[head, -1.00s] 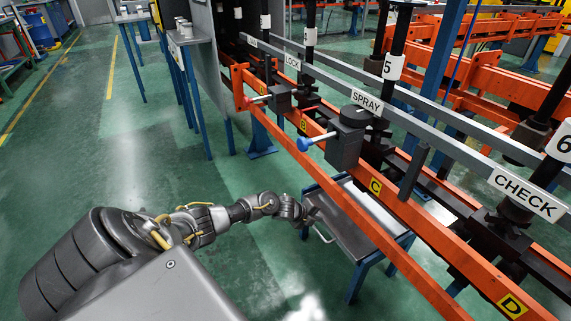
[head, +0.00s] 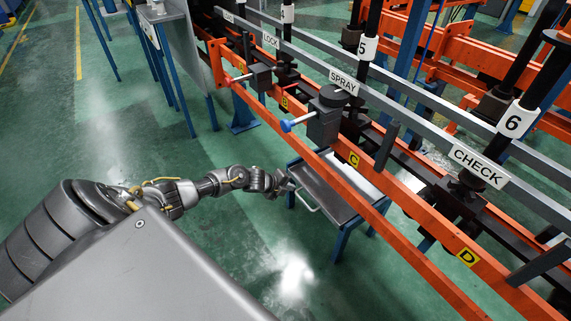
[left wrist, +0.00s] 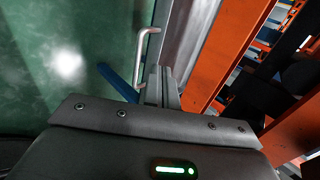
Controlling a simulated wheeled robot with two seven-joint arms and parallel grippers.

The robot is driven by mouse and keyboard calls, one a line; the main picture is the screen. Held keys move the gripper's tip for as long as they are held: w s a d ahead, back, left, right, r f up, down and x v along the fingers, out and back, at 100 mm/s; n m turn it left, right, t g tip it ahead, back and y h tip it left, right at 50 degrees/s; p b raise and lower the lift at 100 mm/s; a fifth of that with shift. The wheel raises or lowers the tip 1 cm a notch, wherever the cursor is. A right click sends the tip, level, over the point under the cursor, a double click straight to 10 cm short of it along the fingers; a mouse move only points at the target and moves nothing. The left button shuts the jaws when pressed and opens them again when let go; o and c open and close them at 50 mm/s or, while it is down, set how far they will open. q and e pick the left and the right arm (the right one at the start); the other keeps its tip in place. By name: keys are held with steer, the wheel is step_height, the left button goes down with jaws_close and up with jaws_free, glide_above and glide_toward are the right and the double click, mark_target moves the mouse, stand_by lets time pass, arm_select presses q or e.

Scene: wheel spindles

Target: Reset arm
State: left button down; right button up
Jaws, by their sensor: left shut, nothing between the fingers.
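My left arm (head: 232,180) reaches in from the left, stretched low over the green floor. My left gripper (head: 286,187) is at the near left edge of a small grey-topped table (head: 325,190), close to its bent handle; I cannot tell whether they touch. In the left wrist view the fingers (left wrist: 162,84) are together with nothing between them. The pale handle (left wrist: 145,50) stands just beyond them, slightly left. My right gripper is not in view.
An orange rail frame (head: 400,240) with black spindles and signs such as SPRAY (head: 343,82) and CHECK (head: 478,166) runs along the right. A blue-handled clamp (head: 287,126) juts toward my arm. Open green floor (head: 110,130) lies to the left.

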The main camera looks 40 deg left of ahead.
arm_select(q)
steer(key=shift+s+a+r+p, duration=0.15)
steer(key=shift+s+r+p, duration=0.15)
steer(key=shift+s+r, duration=0.15)
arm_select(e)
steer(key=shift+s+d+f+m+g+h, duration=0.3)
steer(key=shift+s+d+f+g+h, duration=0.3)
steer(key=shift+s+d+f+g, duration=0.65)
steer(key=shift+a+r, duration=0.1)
